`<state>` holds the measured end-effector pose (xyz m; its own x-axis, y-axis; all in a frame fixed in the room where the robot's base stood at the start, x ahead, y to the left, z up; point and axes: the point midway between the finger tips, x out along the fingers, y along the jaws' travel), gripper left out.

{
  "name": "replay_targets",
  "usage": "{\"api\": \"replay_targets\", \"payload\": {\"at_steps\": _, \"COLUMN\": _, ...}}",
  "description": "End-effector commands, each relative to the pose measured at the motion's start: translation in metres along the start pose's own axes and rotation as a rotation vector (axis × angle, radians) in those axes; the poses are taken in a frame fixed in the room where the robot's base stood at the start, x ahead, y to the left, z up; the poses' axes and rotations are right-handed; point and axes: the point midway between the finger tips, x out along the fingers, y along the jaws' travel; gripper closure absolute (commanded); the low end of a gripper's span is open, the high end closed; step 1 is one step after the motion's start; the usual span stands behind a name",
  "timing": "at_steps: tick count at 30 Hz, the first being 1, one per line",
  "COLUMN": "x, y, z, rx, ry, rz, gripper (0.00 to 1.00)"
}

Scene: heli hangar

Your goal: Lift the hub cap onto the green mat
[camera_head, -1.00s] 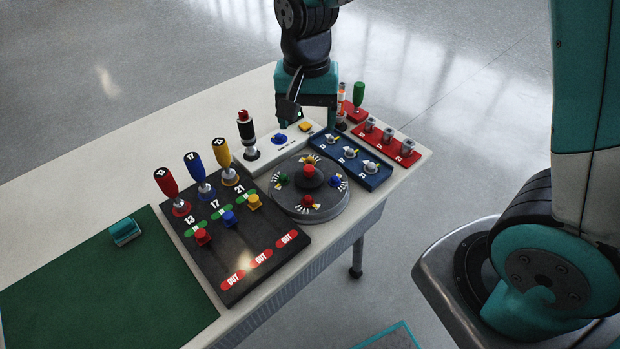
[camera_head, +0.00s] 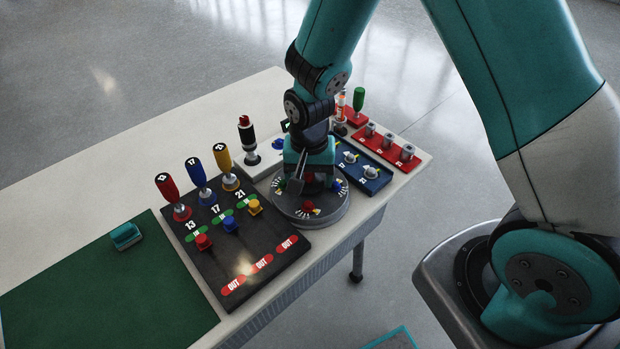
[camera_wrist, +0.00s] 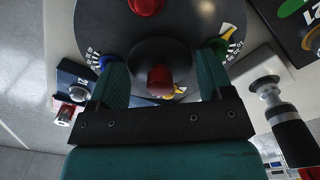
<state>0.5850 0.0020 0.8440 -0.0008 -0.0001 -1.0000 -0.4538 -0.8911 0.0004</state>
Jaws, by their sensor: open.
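The hub cap, a dark round piece with a red knob on top, sits at the middle of a grey round dial (camera_head: 328,219). In the head view my gripper and wrist cover most of it. In the wrist view its red knob (camera_wrist: 160,80) stands between the fingers of my gripper (camera_wrist: 162,68). My gripper (camera_head: 310,180) is open and points down over the dial; whether the fingers touch the cap cannot be told. The green mat (camera_head: 110,290) lies flat at the table's left.
Red, green and blue knobs ring the dial. A black panel (camera_head: 215,262) with tall coloured levers stands between dial and mat. A blue block (camera_head: 366,178) and red block (camera_head: 394,150) lie behind right. A teal item (camera_head: 125,236) sits on the mat's far edge.

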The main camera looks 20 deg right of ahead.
Motion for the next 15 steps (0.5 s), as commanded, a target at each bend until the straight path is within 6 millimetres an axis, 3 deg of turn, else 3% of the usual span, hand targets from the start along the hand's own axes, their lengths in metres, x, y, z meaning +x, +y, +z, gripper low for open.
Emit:
{"api": "replay_targets", "payload": {"at_steps": 5, "x": 0.0000, "y": -0.0003, "z": -0.0002, "rx": 0.000, "ry": 0.001, "rz": -0.001, "gripper": 0.27}}
{"api": "replay_targets", "payload": {"at_steps": 9, "x": -0.0002, "y": -0.0002, "z": -0.0001, "rx": 0.000, "ry": 0.001, "rz": -0.001, "gripper": 0.56}}
{"api": "replay_targets", "payload": {"at_steps": 15, "x": -0.0004, "y": -0.0002, "z": -0.0002, "rx": 0.000, "ry": 0.001, "rz": -0.001, "gripper": 0.57}}
